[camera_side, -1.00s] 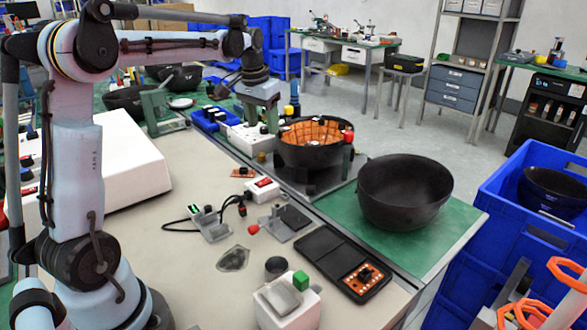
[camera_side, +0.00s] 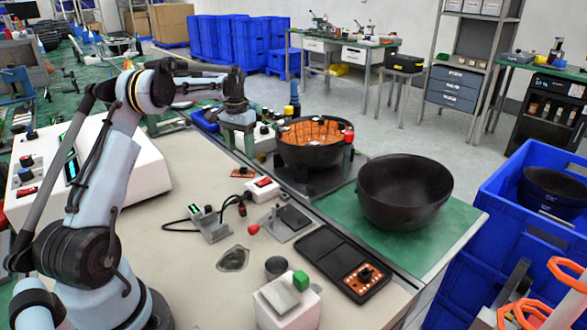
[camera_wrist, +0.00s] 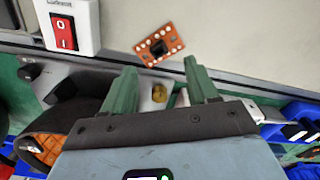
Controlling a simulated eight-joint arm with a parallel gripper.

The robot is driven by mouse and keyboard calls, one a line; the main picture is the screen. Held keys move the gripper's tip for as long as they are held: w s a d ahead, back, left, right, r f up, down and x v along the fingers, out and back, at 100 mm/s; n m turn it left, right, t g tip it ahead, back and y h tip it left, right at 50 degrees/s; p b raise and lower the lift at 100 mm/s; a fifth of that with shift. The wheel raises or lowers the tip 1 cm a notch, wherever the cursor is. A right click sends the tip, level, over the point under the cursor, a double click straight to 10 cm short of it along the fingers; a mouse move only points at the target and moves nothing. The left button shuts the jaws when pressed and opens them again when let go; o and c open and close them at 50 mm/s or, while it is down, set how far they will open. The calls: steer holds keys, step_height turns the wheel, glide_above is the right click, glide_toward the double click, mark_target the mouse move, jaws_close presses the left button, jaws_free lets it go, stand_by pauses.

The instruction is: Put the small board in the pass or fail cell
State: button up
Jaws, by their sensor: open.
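The small orange board (camera_side: 243,172) lies flat on the beige bench. In the wrist view the board (camera_wrist: 158,46) lies just beyond the fingertips, between their lines and apart from them. My gripper (camera_wrist: 160,68) has its green fingers spread with nothing between them. In the side view my gripper (camera_side: 238,145) is above and behind the board. A black two-cell tray (camera_side: 318,250) lies near the bench's right edge. Its far cell looks empty and its near cell holds an orange board (camera_side: 363,279). I cannot tell which cell is pass or fail.
A white switch box (camera_side: 262,188) with a red rocker sits close to the board. A black bowl (camera_side: 312,155) with orange lining stands behind it, and an empty black bowl (camera_side: 405,195) stands on the green mat. A connector stand (camera_side: 209,224) is at the front left.

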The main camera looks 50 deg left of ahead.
mark_target(243, 172)
steer(key=shift+w+d+f, duration=0.1)
steer(key=shift+f, duration=3.2)
jaws_close()
steer(key=shift+r, duration=0.15)
